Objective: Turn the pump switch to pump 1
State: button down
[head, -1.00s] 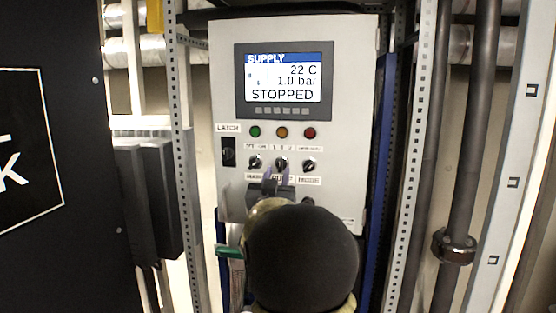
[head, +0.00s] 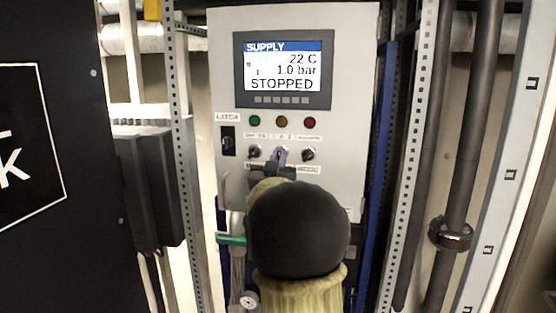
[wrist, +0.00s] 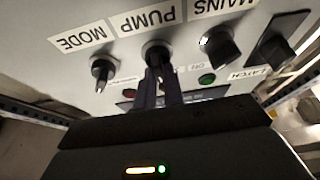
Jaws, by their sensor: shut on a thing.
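The pump switch (wrist: 157,55) is a black rotary knob under the PUMP label (wrist: 147,17) in the wrist view, where the panel appears upside down. My gripper (wrist: 159,85) is shut on this knob, with its two dark fingers on either side of it. In the head view the gripper (head: 281,158) reaches the middle knob of the row, and my arm hides much of the labels below. The knob's exact pointer direction is hidden by the fingers.
The mode knob (wrist: 103,68), mains knob (wrist: 217,45) and latch switch (wrist: 275,52) sit close beside the pump switch. The panel screen (head: 284,68) reads SUPPLY, 22 C, 1.0 bar, STOPPED. A door handle (head: 226,190) protrudes at the panel's lower left.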

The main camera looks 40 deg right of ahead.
jog(key=shift+n+t+b, duration=0.3)
jog(key=shift+n+b, duration=0.05)
jog(key=shift+n, duration=0.05)
jog(key=n+y+b, duration=0.1)
jog(key=n+b, duration=0.1)
jog(key=n+t+y+b, duration=0.1)
jog(key=n+b, duration=0.1)
jog(key=n, duration=0.1)
jog(key=shift+f+n+t+b, duration=0.15)
jog(key=shift+n+t+b, duration=0.15)
jog(key=shift+b, duration=0.05)
jog(key=n+y+b, duration=0.1)
jog(key=n+b, duration=0.1)
jog(key=n, duration=0.1)
jog(key=n+t+y+b, duration=0.1)
jog(key=n+y, duration=0.1)
jog(key=n, duration=0.1)
jog(key=shift+b, duration=0.35)
jog(key=shift+r+y, duration=0.2)
jog(key=shift+y, duration=0.1)
jog(key=c, duration=1.5)
grip_release()
jog(key=shift+s, duration=0.1)
